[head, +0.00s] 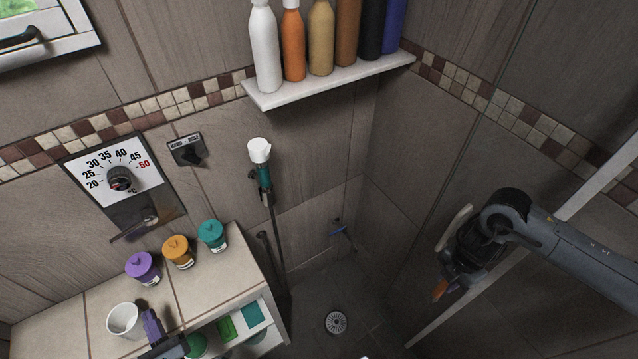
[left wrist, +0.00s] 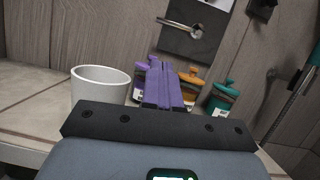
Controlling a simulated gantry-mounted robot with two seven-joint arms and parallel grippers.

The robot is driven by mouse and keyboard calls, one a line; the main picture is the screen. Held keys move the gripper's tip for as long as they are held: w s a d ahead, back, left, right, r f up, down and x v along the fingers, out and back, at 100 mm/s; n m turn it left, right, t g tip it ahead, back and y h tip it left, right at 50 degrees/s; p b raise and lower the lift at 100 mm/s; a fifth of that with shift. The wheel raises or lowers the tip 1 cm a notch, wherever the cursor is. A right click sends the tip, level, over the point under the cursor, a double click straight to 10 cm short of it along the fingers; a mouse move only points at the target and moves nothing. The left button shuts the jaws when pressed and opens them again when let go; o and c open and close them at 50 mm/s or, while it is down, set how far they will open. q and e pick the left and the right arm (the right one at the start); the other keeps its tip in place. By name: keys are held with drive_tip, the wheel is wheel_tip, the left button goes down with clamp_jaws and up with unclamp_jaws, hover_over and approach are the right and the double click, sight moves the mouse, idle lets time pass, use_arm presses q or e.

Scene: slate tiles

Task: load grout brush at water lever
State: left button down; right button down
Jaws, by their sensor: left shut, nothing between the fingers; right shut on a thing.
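The water lever (head: 135,230) is a metal bar below the temperature dial panel; it also shows in the left wrist view (left wrist: 180,27), apart from my gripper. My left gripper (head: 152,324) is low left in the head view, next to a white cup (head: 123,320). Its purple fingers (left wrist: 163,84) are shut and empty, with the cup to their left. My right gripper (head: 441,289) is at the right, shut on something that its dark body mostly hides. An orange part shows at its tip. I cannot tell whether this is the grout brush.
Purple (head: 142,268), orange (head: 178,251) and teal (head: 211,235) jars stand on the tiled counter (head: 238,262). A shelf (head: 335,82) holds several bottles. A pale curved handle (head: 455,226) is beside my right gripper. The floor around the drain (head: 336,322) is clear.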

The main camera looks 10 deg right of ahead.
use_arm(q)
approach(133, 227)
drive_tip(key=w+a, duration=0.1)
drive_tip(key=a, duration=0.1)
drive_tip(key=w+a, duration=0.1)
drive_tip(key=a, duration=0.1)
drive_tip(key=w+a, duration=0.1)
drive_tip(key=a, duration=0.2)
drive_tip(key=shift+f, duration=0.1)
use_arm(e)
drive_tip(key=shift+f, duration=0.15)
use_arm(q)
drive_tip(key=shift+s, duration=0.1)
